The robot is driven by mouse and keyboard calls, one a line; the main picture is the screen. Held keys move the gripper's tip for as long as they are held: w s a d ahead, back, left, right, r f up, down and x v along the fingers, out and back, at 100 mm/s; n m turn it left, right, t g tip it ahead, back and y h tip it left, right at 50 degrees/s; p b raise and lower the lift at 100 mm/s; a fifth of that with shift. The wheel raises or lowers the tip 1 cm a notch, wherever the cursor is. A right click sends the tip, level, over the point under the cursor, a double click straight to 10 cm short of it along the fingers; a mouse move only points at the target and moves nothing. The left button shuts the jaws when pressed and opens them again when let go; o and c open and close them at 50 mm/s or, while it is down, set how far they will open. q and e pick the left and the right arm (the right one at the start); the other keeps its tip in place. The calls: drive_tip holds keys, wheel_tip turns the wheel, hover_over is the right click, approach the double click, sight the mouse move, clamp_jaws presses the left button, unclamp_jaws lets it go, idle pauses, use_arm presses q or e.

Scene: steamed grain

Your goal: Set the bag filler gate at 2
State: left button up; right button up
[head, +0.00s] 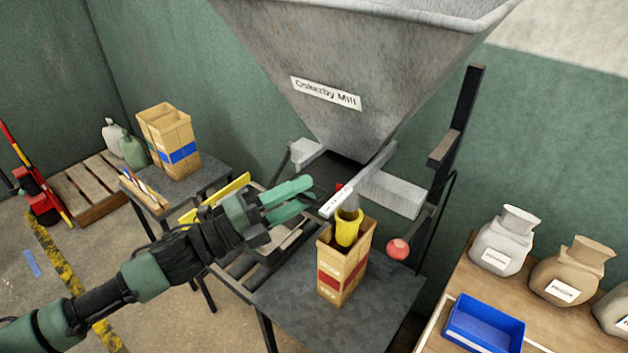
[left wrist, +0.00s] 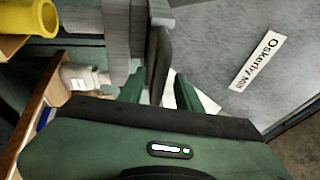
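The bag filler is a grey hopper (head: 345,60) labelled as a mill; its wall also shows in the left wrist view (left wrist: 225,45). Under its mouth a pale strip with small marks (head: 337,203) lies beside a small red piece (head: 338,187); the marks are too small to read. My left gripper (head: 312,194) is just left of this strip, its green fingers apart and empty in the head view. In the left wrist view the gripper (left wrist: 160,95) has a dark bar (left wrist: 157,60) between or beyond its fingers; contact cannot be told. My right gripper is not in view.
A paper bag (head: 343,270) stands under the yellow spout (head: 348,228) on a dark table (head: 385,300). A pinkish-red ball (head: 398,249) is right of it. Sacks (head: 503,240) and a blue tray (head: 483,325) occupy the right bench. Tall bags (head: 168,140) stand at left.

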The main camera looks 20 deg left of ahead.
sight(335, 166)
use_arm(q)
drive_tip(key=p+x, duration=0.1)
drive_tip(key=x, duration=0.2)
drive_tip(key=shift+w+d, duration=0.1)
clamp_jaws()
